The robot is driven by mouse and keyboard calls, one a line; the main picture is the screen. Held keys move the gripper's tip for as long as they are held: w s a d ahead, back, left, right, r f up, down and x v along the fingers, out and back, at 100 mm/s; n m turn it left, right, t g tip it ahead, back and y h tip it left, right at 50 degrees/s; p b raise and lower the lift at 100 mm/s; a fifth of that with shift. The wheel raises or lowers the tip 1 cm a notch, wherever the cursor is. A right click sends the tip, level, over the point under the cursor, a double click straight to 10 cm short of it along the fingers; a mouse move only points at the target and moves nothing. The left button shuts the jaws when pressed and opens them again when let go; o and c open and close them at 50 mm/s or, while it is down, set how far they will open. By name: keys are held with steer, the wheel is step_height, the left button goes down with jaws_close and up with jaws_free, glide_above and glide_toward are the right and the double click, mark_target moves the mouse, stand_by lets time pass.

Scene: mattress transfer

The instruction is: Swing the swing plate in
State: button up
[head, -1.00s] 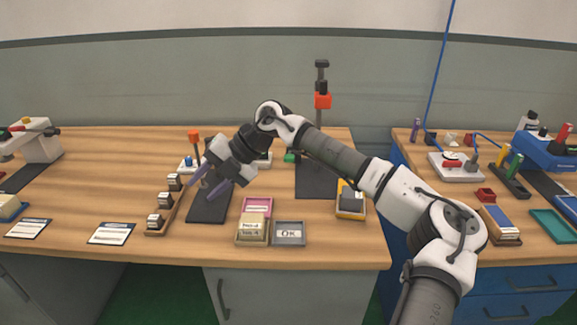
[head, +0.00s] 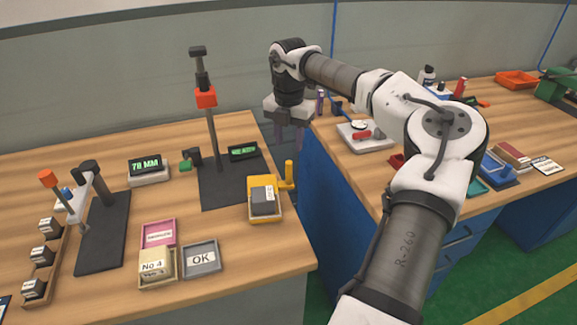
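The yellow plate (head: 273,217), which looks like the swing plate, sits at the right edge of the left bench, beside the black base (head: 225,193) of a stand. A grey block (head: 263,200) with a white label lies on it. A yellow upright handle (head: 289,171) rises from its right side.
The stand's post carries a red head (head: 206,97) over the black base. Displays, a pink tray (head: 158,233), a grey OK tray (head: 201,259) and a rack of small blocks (head: 42,255) fill the left bench. A gap separates it from the right bench (head: 345,165).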

mark_target(288, 162)
step_height(288, 162, down, 11)
steer(key=shift+r+p, duration=0.15)
steer(key=shift+p, duration=0.9)
jaws_close()
